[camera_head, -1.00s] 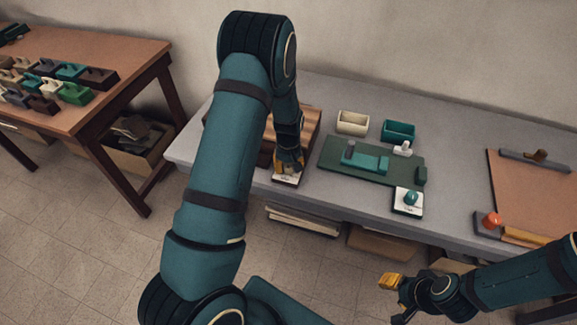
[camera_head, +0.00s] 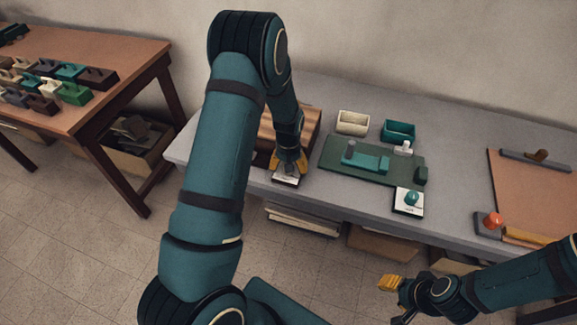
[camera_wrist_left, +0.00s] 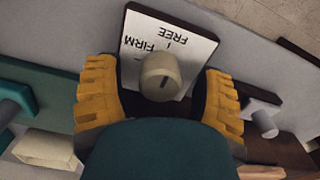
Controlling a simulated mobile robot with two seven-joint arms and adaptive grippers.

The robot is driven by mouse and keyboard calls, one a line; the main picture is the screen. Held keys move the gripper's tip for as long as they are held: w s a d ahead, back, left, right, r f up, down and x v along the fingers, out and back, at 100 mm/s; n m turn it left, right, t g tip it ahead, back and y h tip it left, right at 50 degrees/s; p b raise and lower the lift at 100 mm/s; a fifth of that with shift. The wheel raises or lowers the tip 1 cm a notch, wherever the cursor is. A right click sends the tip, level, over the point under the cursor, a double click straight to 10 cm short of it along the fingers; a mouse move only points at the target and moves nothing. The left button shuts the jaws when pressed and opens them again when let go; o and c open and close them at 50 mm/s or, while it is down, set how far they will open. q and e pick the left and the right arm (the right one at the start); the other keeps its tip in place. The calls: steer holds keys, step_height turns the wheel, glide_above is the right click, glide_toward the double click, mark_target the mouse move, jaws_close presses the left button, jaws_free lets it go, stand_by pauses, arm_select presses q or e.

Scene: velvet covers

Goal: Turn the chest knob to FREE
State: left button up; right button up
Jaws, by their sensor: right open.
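The chest (camera_head: 308,122) is a brown wooden box at the left of the grey bench. In front of it lies a white card plate (camera_head: 286,180) on a dark base, mostly below my left gripper (camera_head: 289,167). In the left wrist view the plate (camera_wrist_left: 193,47) reads FREE and FIRM, with a round beige knob (camera_wrist_left: 158,75) on it. The knob carries a short dark mark; which label it points to is unclear. My left gripper (camera_wrist_left: 160,100) is open, its yellow fingers on either side of the knob with gaps. My right gripper (camera_head: 391,284) is open and empty, off the bench's front.
A green board (camera_head: 335,165) with a teal block lies right of the chest. A teal knob on a white plate (camera_head: 402,208) and an orange knob (camera_head: 493,220) stand further right. Cream (camera_head: 352,129) and teal (camera_head: 398,138) bins stand behind. A side table (camera_head: 130,62) is at left.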

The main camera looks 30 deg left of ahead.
arm_select(q)
step_height(320, 180, up, 12)
stand_by(0.6)
stand_by(0.5)
steer(key=shift+m+h, duration=0.4)
steer(key=shift+m, duration=0.1)
steer(key=d+f, duration=0.1)
steer(key=f, duration=0.1)
steer(key=s+d+f, duration=0.1)
steer(key=d+f, duration=0.1)
steer(key=s+d+f, duration=0.1)
steer(key=d+f, duration=0.1)
steer(key=shift+s, duration=0.25)
steer(key=s+d+f+m+h, duration=0.1)
steer(key=s+d+f, duration=0.3)
steer(key=s+d, duration=0.3)
steer(key=s+d+f+m+t+h, duration=0.1)
steer(key=s+d+f+h, duration=0.1)
steer(key=s+d+f, duration=0.3)
steer(key=s+d, duration=0.3)
steer(key=d, duration=0.2)
steer(key=shift+t, duration=0.3)
